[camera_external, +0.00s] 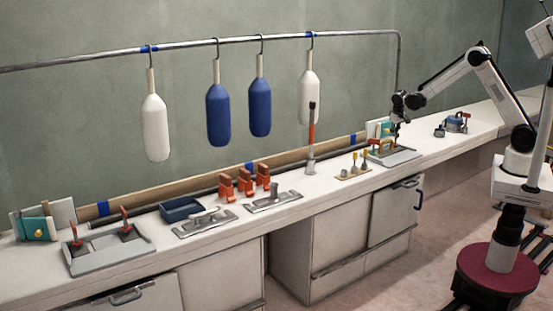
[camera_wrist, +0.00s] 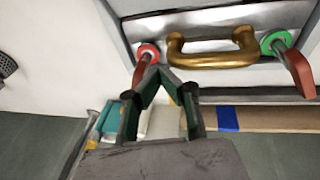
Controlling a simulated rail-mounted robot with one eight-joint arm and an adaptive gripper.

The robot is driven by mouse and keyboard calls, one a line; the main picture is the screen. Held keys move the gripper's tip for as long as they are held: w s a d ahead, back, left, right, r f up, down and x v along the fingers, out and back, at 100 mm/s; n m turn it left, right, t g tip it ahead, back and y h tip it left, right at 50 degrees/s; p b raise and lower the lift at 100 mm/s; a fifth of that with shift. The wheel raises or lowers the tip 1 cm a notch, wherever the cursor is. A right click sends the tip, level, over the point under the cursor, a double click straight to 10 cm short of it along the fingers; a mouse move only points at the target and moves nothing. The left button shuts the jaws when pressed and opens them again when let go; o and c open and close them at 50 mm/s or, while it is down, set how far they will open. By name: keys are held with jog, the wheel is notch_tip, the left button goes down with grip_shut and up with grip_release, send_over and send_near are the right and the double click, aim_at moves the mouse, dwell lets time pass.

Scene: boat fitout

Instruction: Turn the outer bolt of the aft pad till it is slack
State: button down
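My gripper (camera_external: 396,128) is low over the pad at the right end of the bench. In the wrist view its fingers (camera_wrist: 158,72) converge to tips that look closed together, with nothing visible between them. The pad's metal plate (camera_wrist: 200,20) carries a brass handle (camera_wrist: 212,58). A bolt with a red ring and red lever (camera_wrist: 142,70) is at the handle's left; the lever lies beside my left fingertip, and I cannot tell whether they touch. A bolt with a green ring and red lever (camera_wrist: 296,68) is at the right. Neither view labels aft or outer.
A small board with yellow-topped pieces (camera_external: 354,172) stands left of the pad. A teal block (camera_external: 376,130) stands behind the pad. Fenders (camera_external: 259,105) hang from a rail. A blue tray (camera_external: 185,208) sits mid-bench.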

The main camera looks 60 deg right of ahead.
jog(key=shift+s+d, duration=0.45)
jog(key=shift+w+a, duration=0.1)
jog(key=shift+w, duration=0.05)
jog(key=shift+w+a+b, duration=0.3)
jog(key=shift+a, duration=0.05)
jog(key=shift+w+p+v, duration=0.15)
jog(key=shift+p+v, duration=0.45)
jog(key=shift+v, duration=0.95)
jog(key=shift+w+p+v, duration=0.1)
jog(key=shift+p+v, duration=0.5)
jog(key=shift+v, duration=0.95)
